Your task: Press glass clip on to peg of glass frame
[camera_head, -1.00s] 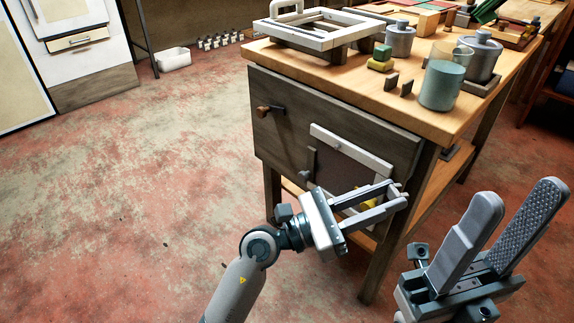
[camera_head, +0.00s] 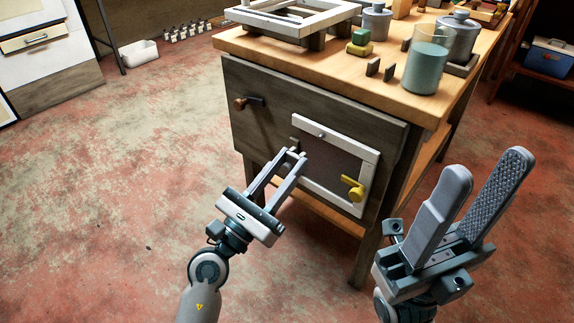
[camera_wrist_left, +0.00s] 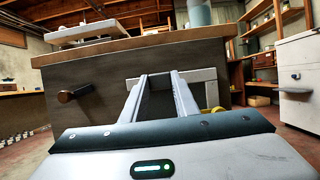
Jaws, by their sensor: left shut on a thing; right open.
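The glass frame (camera_head: 370,165) is a pale square frame around a dark pane on the bench's front panel. A small round peg-like stud (camera_head: 321,134) shows on its top bar. A yellow clip-like piece (camera_head: 352,187) sits on its right side. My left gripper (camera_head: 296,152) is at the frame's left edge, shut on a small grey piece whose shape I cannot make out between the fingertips. In the left wrist view the fingers (camera_wrist_left: 160,75) reach toward the panel, apart from each other. My right gripper (camera_head: 482,178) is open and empty, right of the bench.
The wooden bench top (camera_head: 340,75) carries a white frame (camera_head: 290,20), a glass of bluish liquid (camera_head: 427,68), lidded grey pots and small blocks. A dark knob (camera_head: 242,102) juts from the panel's left.

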